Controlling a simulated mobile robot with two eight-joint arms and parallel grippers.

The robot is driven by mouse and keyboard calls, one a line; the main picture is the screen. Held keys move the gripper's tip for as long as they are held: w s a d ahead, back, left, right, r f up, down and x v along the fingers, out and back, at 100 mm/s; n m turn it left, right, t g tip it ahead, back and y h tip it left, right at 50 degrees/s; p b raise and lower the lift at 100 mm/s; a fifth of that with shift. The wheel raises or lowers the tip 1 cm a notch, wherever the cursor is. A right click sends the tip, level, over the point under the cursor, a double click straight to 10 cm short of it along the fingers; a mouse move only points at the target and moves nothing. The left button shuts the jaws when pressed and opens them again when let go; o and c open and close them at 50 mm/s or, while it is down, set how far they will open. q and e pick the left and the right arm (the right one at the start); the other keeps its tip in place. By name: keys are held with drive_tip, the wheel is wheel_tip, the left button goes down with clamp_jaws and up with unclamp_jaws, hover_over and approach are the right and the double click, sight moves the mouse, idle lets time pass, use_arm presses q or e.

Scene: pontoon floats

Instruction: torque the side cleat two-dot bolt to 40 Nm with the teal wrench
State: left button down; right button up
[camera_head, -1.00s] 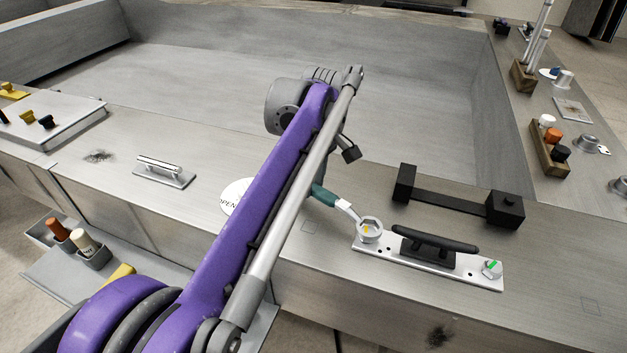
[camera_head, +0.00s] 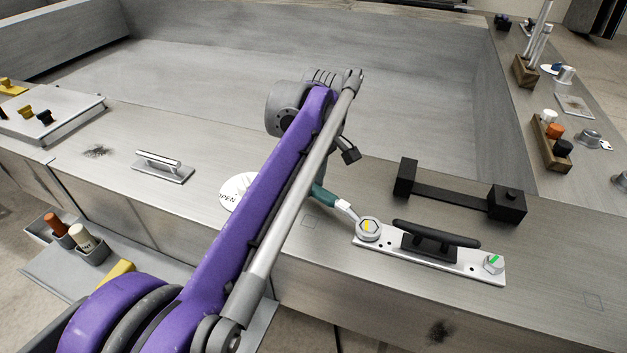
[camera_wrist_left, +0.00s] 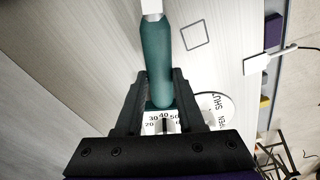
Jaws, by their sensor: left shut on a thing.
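The teal wrench (camera_head: 324,197) reaches from behind my left arm to the left end of the side cleat plate (camera_head: 410,257). Its metal head is at the yellow-marked bolt (camera_head: 369,227) and looks to be around it. A green-marked bolt (camera_head: 493,263) sits at the plate's right end. I cannot make out dots on either bolt. The black cleat (camera_head: 432,241) stands between them. In the left wrist view, my left gripper (camera_wrist_left: 160,85) is shut on the teal handle (camera_wrist_left: 173,62). A scale (camera_wrist_left: 163,122) reading 20 to 50 shows at the handle's end. My right gripper is not in view.
A black bracket (camera_head: 450,197) stands just behind the cleat. A round OPEN/SHUT plate (camera_head: 236,188) lies left of my arm. A metal handle (camera_head: 160,165) is farther left. A wooden holder (camera_head: 550,145) with coloured caps stands at the right. The deck's front right is clear.

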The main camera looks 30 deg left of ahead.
use_arm(q)
drive_tip(key=shift+w+r, duration=0.1)
drive_tip(key=shift+w, duration=0.05)
drive_tip(key=shift+w+d+m, duration=0.1)
drive_tip(key=shift+w+m, duration=0.4)
drive_tip(key=shift+w, duration=0.1)
idle(0.4)
drive_tip(key=shift+w+d+m+p, duration=0.15)
drive_tip(key=shift+w+m+p, duration=0.3)
drive_tip(key=shift+w+m, duration=0.1)
drive_tip(key=shift+w, duration=0.1)
drive_tip(key=shift+w+d+m, duration=0.1)
drive_tip(key=shift+w+m, duration=0.15)
drive_tip(key=shift+w+d, duration=0.1)
drive_tip(key=shift+w, duration=0.15)
drive_tip(key=shift+w+d+m, duration=0.1)
drive_tip(key=shift+w+m, duration=0.15)
drive_tip(key=shift+m, duration=0.15)
idle(0.4)
drive_tip(key=shift+w+d+m+t+p, duration=0.15)
drive_tip(key=shift+w+m+t+p, duration=0.15)
drive_tip(key=shift+w+p, duration=0.05)
